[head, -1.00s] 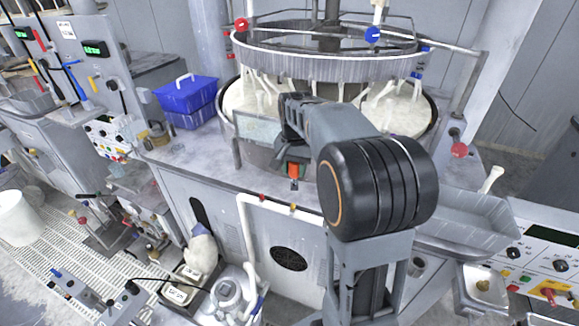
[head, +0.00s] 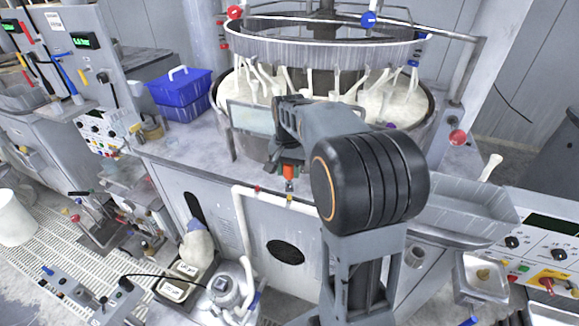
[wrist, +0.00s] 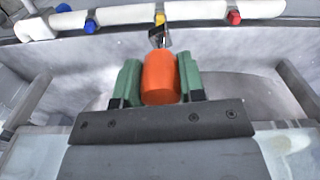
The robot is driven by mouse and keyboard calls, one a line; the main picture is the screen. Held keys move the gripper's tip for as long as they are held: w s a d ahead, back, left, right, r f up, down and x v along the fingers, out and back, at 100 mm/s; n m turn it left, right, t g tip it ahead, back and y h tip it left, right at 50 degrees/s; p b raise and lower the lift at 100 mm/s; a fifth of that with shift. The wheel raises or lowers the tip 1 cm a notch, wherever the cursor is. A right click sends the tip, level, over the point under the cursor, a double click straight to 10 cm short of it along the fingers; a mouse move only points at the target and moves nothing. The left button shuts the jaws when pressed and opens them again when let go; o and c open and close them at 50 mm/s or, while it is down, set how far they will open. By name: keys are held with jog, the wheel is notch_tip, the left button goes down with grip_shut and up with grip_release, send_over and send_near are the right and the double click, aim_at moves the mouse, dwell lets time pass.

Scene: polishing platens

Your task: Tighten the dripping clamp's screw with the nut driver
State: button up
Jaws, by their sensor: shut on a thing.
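The nut driver has an orange handle (wrist: 160,78) and a short metal shaft. My gripper (wrist: 160,84) is shut on that handle between its green pads; it also shows in the head view (head: 288,170). In the wrist view, the shaft end lies just below the yellow screw (wrist: 160,19) on a white pipe (wrist: 195,11); I cannot tell if they touch. A blue screw (wrist: 91,25) sits left of it and a red one (wrist: 234,17) right. No drip is clear, so I cannot tell which clamp drips.
The polishing machine's ring (head: 320,50) and platen (head: 245,92) are behind my arm. A blue bin (head: 180,95) stands on the bench to the left. A grey tray (head: 465,212) is at right. A pump (head: 228,285) and small trays stand below the pipe.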

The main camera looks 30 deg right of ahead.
jog(key=shift+f+b, duration=0.35)
jog(key=shift+f, duration=0.45)
jog(key=shift+f, duration=0.7)
dwell(1.7)
jog(key=shift+r, duration=0.2)
jog(key=shift+r, duration=0.25)
jog(key=shift+f, duration=0.45)
dwell(2.1)
jog(key=shift+r+p, duration=0.2)
jog(key=shift+p, duration=0.2)
jog(key=shift+r, duration=0.25)
jog(key=shift+p, duration=0.4)
dwell(0.7)
